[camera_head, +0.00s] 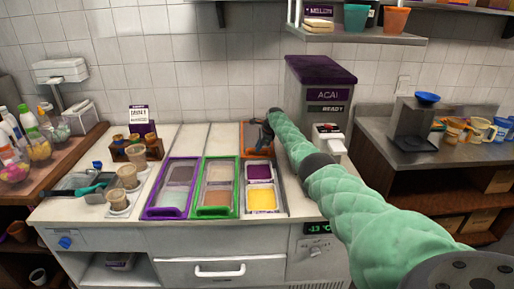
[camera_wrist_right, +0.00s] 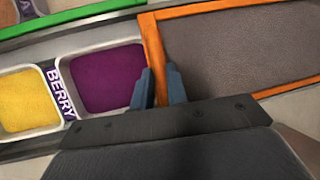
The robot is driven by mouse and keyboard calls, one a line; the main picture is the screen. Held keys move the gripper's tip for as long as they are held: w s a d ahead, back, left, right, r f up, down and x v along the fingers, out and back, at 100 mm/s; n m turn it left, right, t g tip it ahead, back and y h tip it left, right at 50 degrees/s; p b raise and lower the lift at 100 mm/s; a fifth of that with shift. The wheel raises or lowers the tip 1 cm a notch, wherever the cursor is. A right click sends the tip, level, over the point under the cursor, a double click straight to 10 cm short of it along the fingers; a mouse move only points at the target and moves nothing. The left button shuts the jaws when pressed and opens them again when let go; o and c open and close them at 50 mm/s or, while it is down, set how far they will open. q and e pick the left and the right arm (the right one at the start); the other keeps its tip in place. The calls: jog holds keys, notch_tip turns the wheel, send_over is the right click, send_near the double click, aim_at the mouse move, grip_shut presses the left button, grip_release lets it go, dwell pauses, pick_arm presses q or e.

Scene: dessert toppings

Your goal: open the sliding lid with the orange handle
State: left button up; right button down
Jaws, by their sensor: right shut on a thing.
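The sliding lid with the orange frame (camera_head: 247,139) lies at the back of the freezer top. In the right wrist view its grey panel (camera_wrist_right: 235,50) and orange front bar (camera_wrist_right: 153,50) show. My right gripper (camera_head: 265,142) reaches over it, and its fingers (camera_wrist_right: 159,88) are shut on the orange bar, one on each side. In front of the lid, a purple tub (camera_head: 259,172) and a yellow tub (camera_head: 262,200) lie uncovered; the wrist view shows a BERRY label beside the purple one. My arm hides part of the lid in the head view. My left gripper is not in view.
To the left are closed lids with a green frame (camera_head: 204,202) and a purple frame (camera_head: 150,212). An ACAI machine (camera_head: 320,85) stands behind my right arm. Cups (camera_head: 118,199) and a small wooden holder (camera_head: 153,149) stand on the counter's left side.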

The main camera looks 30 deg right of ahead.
jog(key=shift+w, duration=0.15)
jog(key=c, duration=1.4)
grip_release()
jog(key=shift+f, duration=0.1)
